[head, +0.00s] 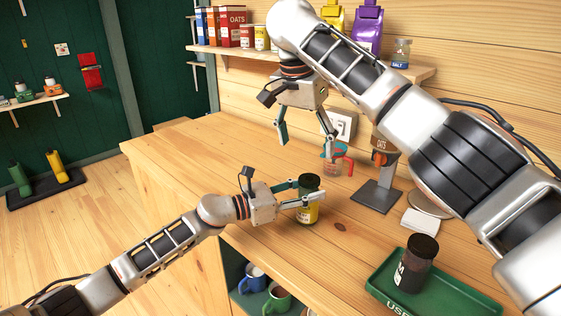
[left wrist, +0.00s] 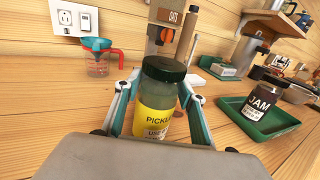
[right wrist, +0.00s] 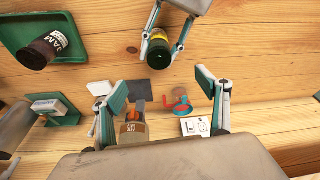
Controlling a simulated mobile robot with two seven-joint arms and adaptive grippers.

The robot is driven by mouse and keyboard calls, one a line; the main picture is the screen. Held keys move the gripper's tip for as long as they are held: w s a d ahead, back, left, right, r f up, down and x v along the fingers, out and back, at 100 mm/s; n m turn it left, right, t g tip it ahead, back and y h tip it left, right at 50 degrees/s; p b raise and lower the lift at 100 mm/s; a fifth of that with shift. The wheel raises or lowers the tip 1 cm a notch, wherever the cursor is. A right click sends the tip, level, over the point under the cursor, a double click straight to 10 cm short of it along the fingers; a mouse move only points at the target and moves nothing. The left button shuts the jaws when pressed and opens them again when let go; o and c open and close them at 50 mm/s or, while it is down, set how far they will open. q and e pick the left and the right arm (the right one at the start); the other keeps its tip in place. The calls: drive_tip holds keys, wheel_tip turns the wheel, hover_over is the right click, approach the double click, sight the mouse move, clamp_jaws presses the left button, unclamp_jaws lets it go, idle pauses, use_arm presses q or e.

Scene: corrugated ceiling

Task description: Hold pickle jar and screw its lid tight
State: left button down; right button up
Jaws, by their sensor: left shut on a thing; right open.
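The pickle jar (head: 308,207) stands upright on the wooden counter near its front edge, with a yellow label and a dark green lid (left wrist: 163,69) seated on top. My left gripper (head: 298,194) is shut around the jar's body, one finger on each side, below the lid; its fingers also show in the left wrist view (left wrist: 158,112). My right gripper (head: 306,142) is open and empty, above the counter behind the jar, its fingers pointing down. In the right wrist view the jar's lid (right wrist: 157,52) lies beyond the open fingers (right wrist: 163,100).
A green tray (head: 455,296) with a dark jam jar (head: 416,262) is at the front right. A measuring cup (head: 337,162) with a red handle and a dispenser stand (head: 378,195) are behind the pickle jar. Mugs (head: 277,299) sit on a shelf below. The counter's left part is clear.

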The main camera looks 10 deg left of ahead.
drive_tip(key=s+a, duration=0.5)
drive_tip(key=s, duration=0.5)
use_arm(q)
drive_tip(key=c, duration=1.2)
unclamp_jaws()
use_arm(e)
drive_tip(key=shift+f, duration=0.1)
use_arm(q)
drive_tip(key=shift+a, duration=0.1)
drive_tip(key=v, duration=1.1)
drive_tip(key=shift+s+a, duration=0.2)
drive_tip(key=shift+a, duration=0.15)
